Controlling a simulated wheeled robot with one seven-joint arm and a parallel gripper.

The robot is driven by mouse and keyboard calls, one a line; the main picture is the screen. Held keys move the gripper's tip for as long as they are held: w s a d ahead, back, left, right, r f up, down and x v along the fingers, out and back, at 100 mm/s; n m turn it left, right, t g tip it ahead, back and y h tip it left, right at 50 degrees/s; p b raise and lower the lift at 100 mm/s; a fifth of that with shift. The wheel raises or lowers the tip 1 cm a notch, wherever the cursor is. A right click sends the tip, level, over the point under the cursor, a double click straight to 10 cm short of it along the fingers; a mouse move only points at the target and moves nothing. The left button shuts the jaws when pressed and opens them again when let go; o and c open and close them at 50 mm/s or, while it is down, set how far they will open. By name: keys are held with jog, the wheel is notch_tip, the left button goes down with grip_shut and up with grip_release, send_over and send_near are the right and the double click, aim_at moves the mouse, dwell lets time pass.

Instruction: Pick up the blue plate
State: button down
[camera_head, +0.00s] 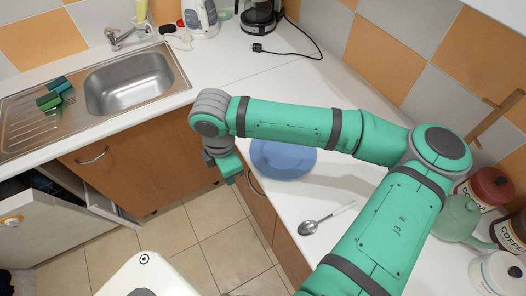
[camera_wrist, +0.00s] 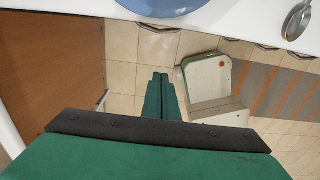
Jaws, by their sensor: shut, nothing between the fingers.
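The blue plate (camera_head: 284,160) lies on the white counter in the head view, partly hidden behind my green arm. In the wrist view only a part of the blue plate (camera_wrist: 170,5) shows at the top edge. My gripper (camera_head: 231,180) hangs at the left of the plate, beyond the counter's front edge and over the floor. In the wrist view the fingers of my gripper (camera_wrist: 161,82) are together with nothing between them. They do not touch the plate.
A ladle (camera_head: 309,227) lies on the counter (camera_head: 335,188) near its front edge. Canisters (camera_head: 487,188) and a green teapot (camera_head: 457,217) stand at the right. A coffee maker (camera_head: 260,17) and its cable are at the back. The sink (camera_head: 130,85) is at the left.

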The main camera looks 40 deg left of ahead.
aim_at(265, 167)
jog(key=w+d, duration=0.1)
jog(key=w, duration=0.2)
jog(key=w+d, duration=0.2)
jog(key=w, duration=0.2)
jog(key=w+d+f, duration=0.1)
jog(key=w, duration=0.2)
jog(key=shift+w+d, duration=0.25)
jog(key=shift+d, duration=0.05)
jog(key=shift+f, duration=0.3)
